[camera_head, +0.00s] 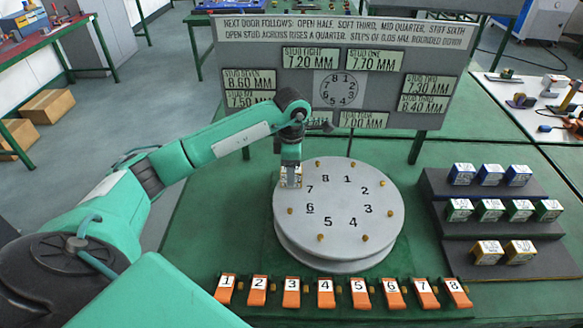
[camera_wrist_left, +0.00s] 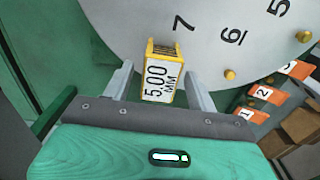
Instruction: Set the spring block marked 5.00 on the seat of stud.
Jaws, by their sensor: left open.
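The spring block marked 5.00 MM (camera_wrist_left: 158,78), white with yellow edges, is in the left wrist view between the fingers of my left gripper (camera_wrist_left: 158,85). Gaps show on both sides of it, so the fingers are open around it and apart from it. In the head view the block (camera_head: 290,182) is at the rim of the round grey disc (camera_head: 338,250), beside the number 7. My left gripper (camera_head: 291,168) is directly above it, pointing down. The stud under the block is hidden. Brass studs (camera_head: 366,238) stand by the other numbers. My right gripper is not in view.
A stepped dark rack (camera_head: 440,190) on the right holds several blocks with blue, green and yellow edges. Orange clips numbered 1 to 8 (camera_head: 325,293) line the front. A grey board (camera_head: 240,58) with stud sizes in MM stands behind the disc.

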